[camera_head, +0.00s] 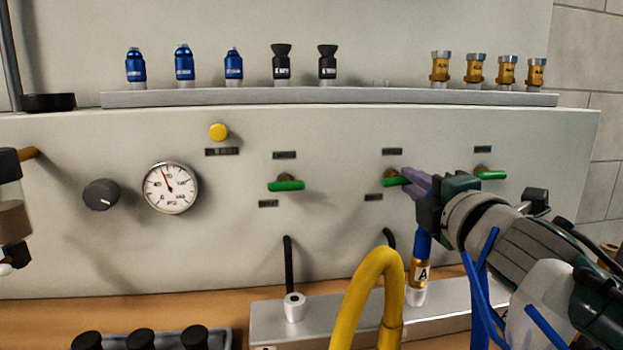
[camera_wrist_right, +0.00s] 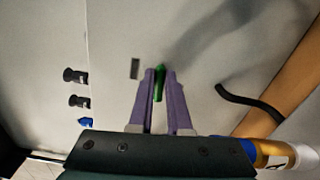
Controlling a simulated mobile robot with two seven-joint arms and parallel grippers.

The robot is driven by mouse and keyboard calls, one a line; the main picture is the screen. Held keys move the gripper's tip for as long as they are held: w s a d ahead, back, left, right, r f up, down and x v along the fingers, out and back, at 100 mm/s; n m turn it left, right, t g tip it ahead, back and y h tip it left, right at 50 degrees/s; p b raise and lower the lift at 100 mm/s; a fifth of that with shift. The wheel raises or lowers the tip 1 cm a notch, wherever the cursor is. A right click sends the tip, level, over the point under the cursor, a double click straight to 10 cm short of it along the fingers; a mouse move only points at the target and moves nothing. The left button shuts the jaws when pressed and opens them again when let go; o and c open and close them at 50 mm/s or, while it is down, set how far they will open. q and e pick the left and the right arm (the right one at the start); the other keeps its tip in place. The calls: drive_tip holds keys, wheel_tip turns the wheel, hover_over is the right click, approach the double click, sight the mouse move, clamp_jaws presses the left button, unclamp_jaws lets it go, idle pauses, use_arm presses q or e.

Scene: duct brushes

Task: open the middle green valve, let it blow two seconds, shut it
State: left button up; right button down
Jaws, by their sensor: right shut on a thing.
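The middle green valve (camera_head: 391,182) is on the pale panel, with its green handle lying roughly level. My right gripper (camera_head: 408,180) comes in from the right, and its purple fingers are shut on that handle. In the right wrist view the handle (camera_wrist_right: 159,82) shows between the purple finger tips, and part of it is hidden by them. The left green valve (camera_head: 286,186) and the right green valve (camera_head: 491,175) also have roughly level handles, and nothing touches them.
A round gauge (camera_head: 171,188), a dark knob (camera_head: 101,195) and a yellow button (camera_head: 218,132) are on the panel's left. A yellow hose (camera_head: 370,280) arches in front below. A blue-topped brass fitting (camera_head: 420,274) stands below my gripper. Brushes and fittings line the shelf (camera_head: 330,97) above.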

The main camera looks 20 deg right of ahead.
drive_tip(key=shift+m, duration=0.7)
drive_tip(key=shift+f, duration=0.1)
drive_tip(key=c, duration=0.9)
unclamp_jaws()
drive_tip(key=shift+o, duration=0.2)
drive_tip(key=shift+s, duration=0.1)
drive_tip(key=v, duration=0.9)
drive_tip(key=shift+s, duration=0.35)
drive_tip(key=shift+p, duration=0.3)
